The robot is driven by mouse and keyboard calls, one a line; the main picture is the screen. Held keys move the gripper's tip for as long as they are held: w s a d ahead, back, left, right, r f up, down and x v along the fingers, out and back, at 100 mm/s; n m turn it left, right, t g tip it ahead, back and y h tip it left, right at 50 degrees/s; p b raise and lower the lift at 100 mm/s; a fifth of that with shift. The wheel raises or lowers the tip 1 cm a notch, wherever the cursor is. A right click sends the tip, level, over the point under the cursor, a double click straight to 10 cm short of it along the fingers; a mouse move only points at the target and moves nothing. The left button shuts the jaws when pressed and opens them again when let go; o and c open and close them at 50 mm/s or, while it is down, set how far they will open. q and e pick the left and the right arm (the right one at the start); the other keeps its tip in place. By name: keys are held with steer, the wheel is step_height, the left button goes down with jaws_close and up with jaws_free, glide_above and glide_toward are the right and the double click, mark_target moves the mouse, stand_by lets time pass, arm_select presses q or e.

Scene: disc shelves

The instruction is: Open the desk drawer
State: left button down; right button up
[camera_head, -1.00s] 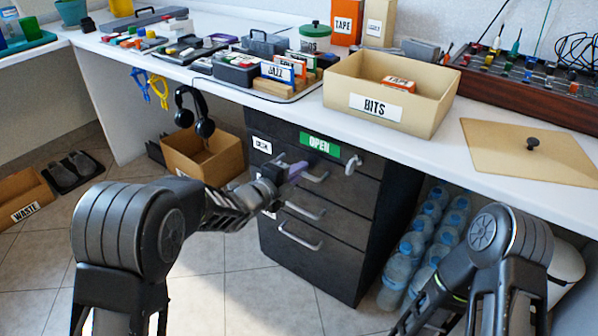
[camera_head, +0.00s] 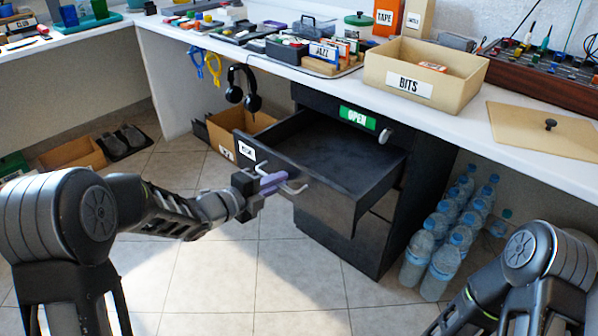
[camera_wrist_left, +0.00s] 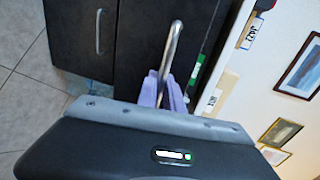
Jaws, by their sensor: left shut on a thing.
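The desk's top drawer (camera_head: 327,202) is pulled well out in the head view, and its inside looks empty. A white label is on the left of its front, and a green OPEN sign (camera_head: 357,117) is above it on the dark cabinet. My left gripper (camera_head: 282,184), with lilac fingers, is shut on the drawer's metal handle (camera_head: 296,189). In the left wrist view the handle (camera_wrist_left: 171,48) runs between the lilac fingers (camera_wrist_left: 162,92). My right gripper is out of view; only my right arm shows at the lower right.
A BITS box (camera_head: 425,76) and a flat tan lid (camera_head: 545,125) are on the white desktop. Bottles (camera_head: 440,240) stand right of the cabinet. A cardboard box (camera_head: 228,128) and hanging headphones (camera_head: 243,88) are left of it. The tiled floor (camera_head: 250,285) in front is clear.

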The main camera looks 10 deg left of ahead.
arm_select(q)
steer(key=f+v, duration=0.1)
steer(key=v, duration=0.7)
steer(key=shift+s+f, duration=0.25)
steer(key=shift+f, duration=0.1)
steer(key=shift+a, duration=0.15)
steer(key=c, duration=1.8)
jaws_free()
steer(key=p+v, duration=0.2)
steer(key=v, duration=0.5)
steer(key=shift+s+a, duration=0.2)
steer(key=shift+s, duration=0.1)
